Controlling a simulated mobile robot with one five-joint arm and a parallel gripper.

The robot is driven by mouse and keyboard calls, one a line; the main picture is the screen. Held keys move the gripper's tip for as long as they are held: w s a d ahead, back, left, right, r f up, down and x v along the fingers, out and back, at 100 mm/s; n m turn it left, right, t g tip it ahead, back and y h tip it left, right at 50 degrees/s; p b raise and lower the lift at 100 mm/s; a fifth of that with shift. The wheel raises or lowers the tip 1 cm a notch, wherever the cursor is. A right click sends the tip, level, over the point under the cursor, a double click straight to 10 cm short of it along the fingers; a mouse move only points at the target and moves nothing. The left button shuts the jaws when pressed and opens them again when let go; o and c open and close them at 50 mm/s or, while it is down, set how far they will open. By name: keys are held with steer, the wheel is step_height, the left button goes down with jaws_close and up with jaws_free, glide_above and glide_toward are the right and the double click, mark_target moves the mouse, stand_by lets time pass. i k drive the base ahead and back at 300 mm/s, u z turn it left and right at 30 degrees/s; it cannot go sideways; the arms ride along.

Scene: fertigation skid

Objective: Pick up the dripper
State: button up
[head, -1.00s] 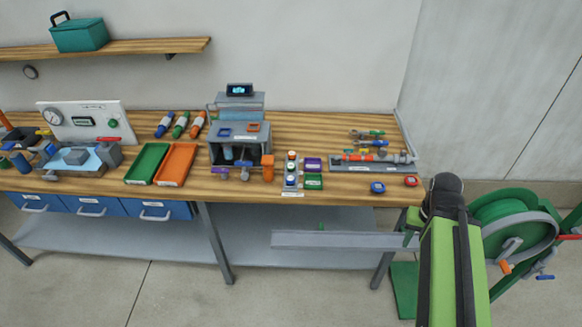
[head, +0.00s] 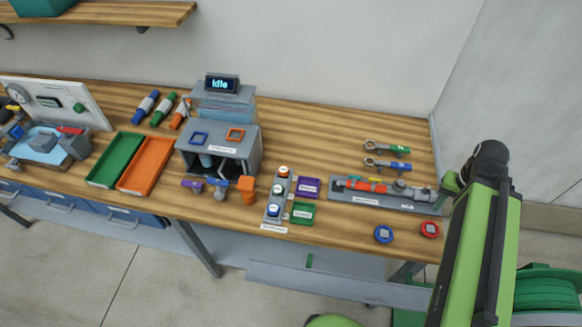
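No label that I can read marks the dripper. Two small round pieces lie near the bench's front right edge, a blue one (head: 384,234) and a red one (head: 430,229); either may be the dripper, but I cannot tell for sure. They lie apart, on bare wood, with nothing over them. My green arm rises at the right of the head view, just right of the red piece. I cannot make out my gripper's fingers in this view.
Behind the round pieces is a grey tray (head: 345,197) of fittings, with two wrenches (head: 386,163) beyond. Left are a grey button rack (head: 275,210), purple tray (head: 308,187), green tray (head: 301,213) and grey machine (head: 220,150).

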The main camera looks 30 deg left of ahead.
mark_target(278, 189)
steer(key=u, duration=1.5)
steer(key=k, duration=0.1)
steer(key=u, duration=2.1)
steer(key=k, duration=1.1)
steer(key=z, duration=0.15)
steer(key=i, duration=1.6)
steer(key=u, duration=0.5)
